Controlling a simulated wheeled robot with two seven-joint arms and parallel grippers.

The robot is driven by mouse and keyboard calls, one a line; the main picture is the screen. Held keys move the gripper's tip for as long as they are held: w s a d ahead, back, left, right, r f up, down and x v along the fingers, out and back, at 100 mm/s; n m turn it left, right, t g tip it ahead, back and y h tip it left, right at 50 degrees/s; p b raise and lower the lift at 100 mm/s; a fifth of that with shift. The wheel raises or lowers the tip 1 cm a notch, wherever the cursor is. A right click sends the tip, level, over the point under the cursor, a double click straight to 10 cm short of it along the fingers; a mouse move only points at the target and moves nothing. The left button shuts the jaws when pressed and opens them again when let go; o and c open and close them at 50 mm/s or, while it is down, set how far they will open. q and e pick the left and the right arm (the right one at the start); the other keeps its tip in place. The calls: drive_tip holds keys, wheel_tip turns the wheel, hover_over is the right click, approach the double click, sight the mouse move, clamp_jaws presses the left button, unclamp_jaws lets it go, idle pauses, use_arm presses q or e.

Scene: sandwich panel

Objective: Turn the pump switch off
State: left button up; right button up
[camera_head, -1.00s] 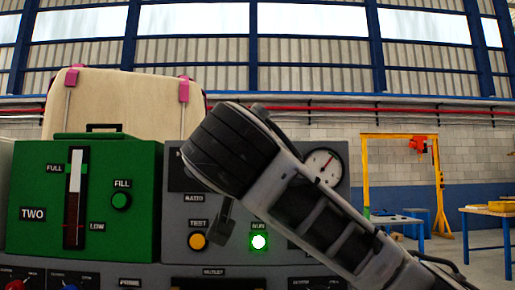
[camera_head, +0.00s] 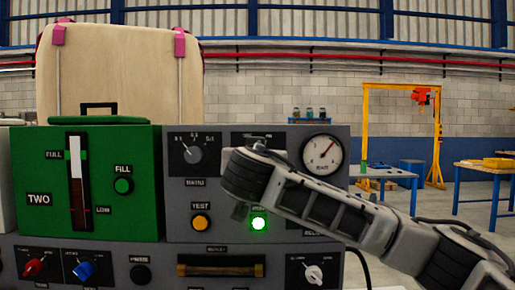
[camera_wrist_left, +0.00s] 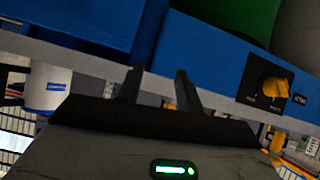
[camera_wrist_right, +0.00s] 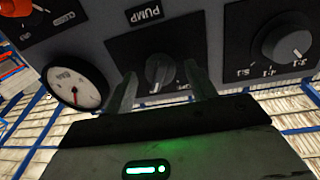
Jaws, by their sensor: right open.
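The pump switch (camera_wrist_right: 160,72) is a dark rotary knob on a black plate under a PUMP label, upside down in the right wrist view. Its pale pointer mark faces the lower edge of that view; the small position words cannot be read. My right gripper (camera_wrist_right: 160,82) is open, with one fingertip to each side of the knob in the picture; contact cannot be made out. In the head view my right arm covers the switch, and only the top of its black plate (camera_head: 258,138) shows. My left gripper (camera_wrist_left: 160,72) is open and empty, below a blue panel.
A round gauge (camera_head: 322,155) sits right of the pump plate, and a ratio dial (camera_head: 193,155) left of it. A green tank box (camera_head: 130,200) stands left. A yellow knob (camera_wrist_left: 274,88) shows in the left wrist view.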

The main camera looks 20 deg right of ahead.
drive_tip(key=shift+w, duration=0.15)
drive_tip(key=c, duration=1)
